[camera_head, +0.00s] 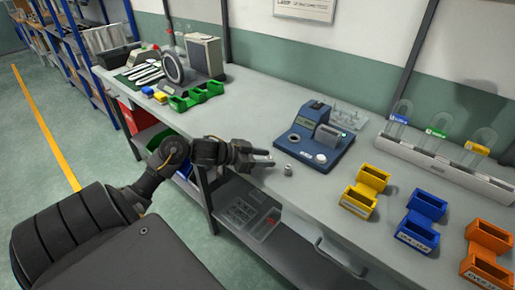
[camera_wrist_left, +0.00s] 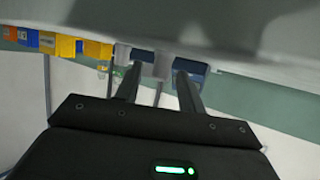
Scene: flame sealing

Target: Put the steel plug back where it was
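The steel plug (camera_head: 288,170) is a small grey cylinder that stands on the grey bench, in front of the blue device (camera_head: 310,142). The device has a round light opening on its near right part. My left gripper (camera_head: 268,158) is over the bench edge, just left of the plug and apart from it. Its two fingers are spread with nothing held between them; they also show apart in the left wrist view (camera_wrist_left: 160,75). I cannot make out the plug in the left wrist view. My right gripper is not in view.
A yellow bin (camera_head: 364,192), a blue bin (camera_head: 422,220) and an orange bin (camera_head: 487,255) stand on the right. A rack (camera_head: 445,168) with clear tags is behind them. Green bins (camera_head: 196,97) and a round-framed apparatus stand at the far left. Bench around the plug is clear.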

